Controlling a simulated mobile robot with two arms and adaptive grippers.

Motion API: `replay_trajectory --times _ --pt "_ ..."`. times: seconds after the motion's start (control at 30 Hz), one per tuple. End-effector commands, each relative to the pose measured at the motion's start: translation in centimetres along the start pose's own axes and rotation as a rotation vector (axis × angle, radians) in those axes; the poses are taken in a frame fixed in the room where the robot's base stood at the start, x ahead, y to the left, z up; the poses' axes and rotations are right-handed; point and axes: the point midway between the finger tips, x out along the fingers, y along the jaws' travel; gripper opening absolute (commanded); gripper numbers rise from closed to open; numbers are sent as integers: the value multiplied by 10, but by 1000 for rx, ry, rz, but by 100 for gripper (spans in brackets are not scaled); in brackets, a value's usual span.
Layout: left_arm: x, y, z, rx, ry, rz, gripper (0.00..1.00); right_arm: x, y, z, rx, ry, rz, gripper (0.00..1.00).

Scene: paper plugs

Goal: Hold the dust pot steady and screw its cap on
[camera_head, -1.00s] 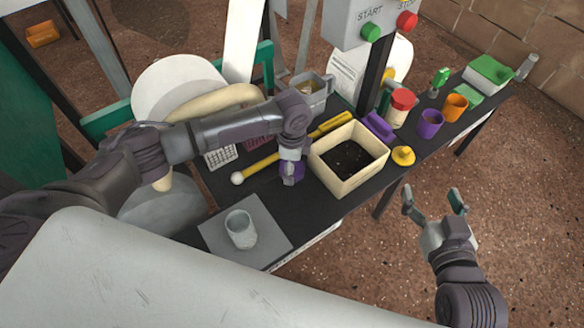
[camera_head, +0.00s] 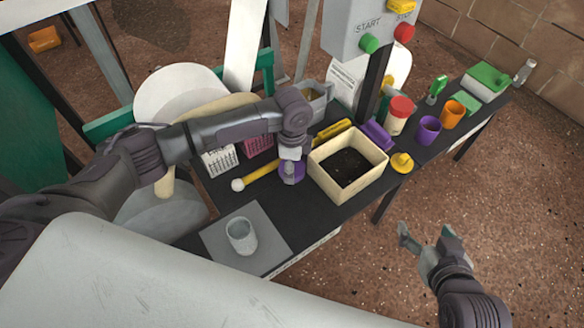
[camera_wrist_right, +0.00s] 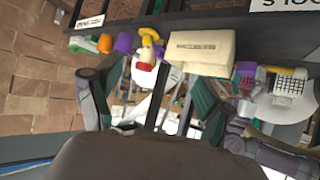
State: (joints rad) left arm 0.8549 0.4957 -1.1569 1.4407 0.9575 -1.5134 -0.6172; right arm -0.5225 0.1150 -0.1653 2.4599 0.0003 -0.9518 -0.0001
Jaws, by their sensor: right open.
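A small purple pot (camera_head: 299,168) stands on the dark table left of the cream box, and I take it as the dust pot. My left gripper (camera_head: 291,175) points down at it and covers much of it; whether the fingers are closed on it is hidden. A yellow cap-like piece with a knob (camera_head: 402,162) lies at the table's edge, right of the box. My right gripper (camera_head: 426,232) is open and empty, out over the floor in front of the table, apart from the yellow piece. Its open fingers also show in the right wrist view (camera_wrist_right: 150,100).
The cream box (camera_head: 325,178) of dark soil stands between pot and yellow piece. Behind are a red-lidded jar (camera_head: 399,115), purple cup (camera_head: 427,130) and orange cup (camera_head: 452,114). A grey cup (camera_head: 241,236) stands on a grey mat (camera_head: 275,232). A START button post (camera_head: 372,70) rises behind.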

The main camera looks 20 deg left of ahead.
Motion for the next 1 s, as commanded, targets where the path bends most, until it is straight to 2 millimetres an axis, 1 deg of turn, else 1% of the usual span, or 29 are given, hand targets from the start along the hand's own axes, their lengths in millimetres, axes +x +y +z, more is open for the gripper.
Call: replay_trajectory --times 0.03,0.2,0.3,0.5,0.7,1.0 --pt "-10 0 0 0 1 -2 47 -5 2 8 1 -59 4 81" --pt "-32 0 0 0 1 -2 47 -19 6 45 4 -256 15 81" --pt "-43 0 0 0 0 -1 47 -28 9 63 6 -355 20 81" --pt "-59 0 0 0 0 -1 47 -45 12 87 11 -497 28 81" --pt "-66 0 0 -1 1 -1 47 -54 13 98 13 -562 31 81" --pt "-66 0 0 0 0 -1 47 -55 13 100 13 -572 32 81"
